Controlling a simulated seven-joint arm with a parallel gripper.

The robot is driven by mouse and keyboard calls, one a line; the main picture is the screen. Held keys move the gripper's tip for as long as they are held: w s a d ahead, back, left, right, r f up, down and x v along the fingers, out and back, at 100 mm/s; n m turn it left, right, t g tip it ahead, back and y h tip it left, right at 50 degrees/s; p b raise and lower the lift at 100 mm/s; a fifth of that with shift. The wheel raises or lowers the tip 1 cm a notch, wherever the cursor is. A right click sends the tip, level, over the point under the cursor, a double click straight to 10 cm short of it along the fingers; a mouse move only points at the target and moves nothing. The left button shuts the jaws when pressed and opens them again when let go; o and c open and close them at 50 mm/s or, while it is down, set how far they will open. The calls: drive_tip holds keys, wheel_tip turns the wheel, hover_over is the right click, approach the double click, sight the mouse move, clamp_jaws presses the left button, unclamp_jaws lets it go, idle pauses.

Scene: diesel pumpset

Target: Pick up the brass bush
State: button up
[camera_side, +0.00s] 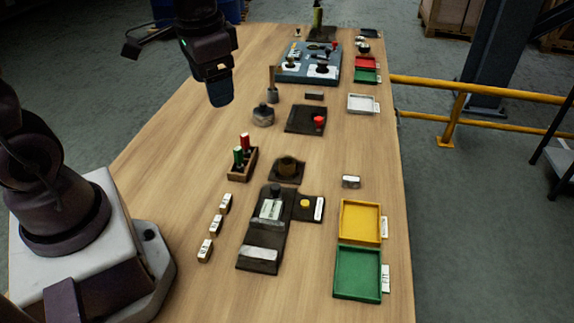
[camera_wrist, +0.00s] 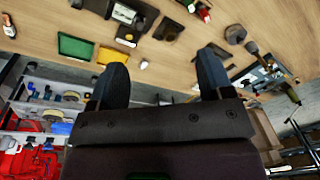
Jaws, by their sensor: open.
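A short brownish, brass-like cylinder (camera_side: 287,164), which looks like the brass bush, stands upright on a small dark base (camera_side: 280,178) near the middle of the table in the side view. It is small and dark in the wrist view (camera_wrist: 170,29), beyond the fingers. My gripper (camera_side: 221,98) is high above the table, to the upper left of the cylinder in the side view. In the wrist view my gripper (camera_wrist: 162,72) has its two fingers wide apart with nothing between them.
A wooden rack (camera_side: 242,165) with red- and green-topped pieces stands left of the cylinder. A dark fixture (camera_side: 265,238) lies in front. Yellow (camera_side: 360,207) and green (camera_side: 358,286) trays sit at the right edge. A round grey piece (camera_side: 263,116) stands behind.

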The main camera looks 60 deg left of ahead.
sight(286, 159)
drive_tip(key=w+a+f+m+g+h, duration=0.1)
drive_tip(key=w+a+f+m, duration=0.2)
drive_tip(key=w+f+m, duration=1)
drive_tip(key=shift+n, duration=0.9)
drive_tip(key=w+f, duration=0.1)
drive_tip(key=f, duration=0.3)
drive_tip(key=w+f, duration=0.1)
drive_tip(key=f, duration=0.4)
drive_tip(key=w+f, duration=0.1)
drive_tip(key=f, duration=0.3)
drive_tip(key=shift+w+f, duration=0.1)
drive_tip(key=shift+f, duration=0.15)
drive_tip(key=c, duration=1.1)
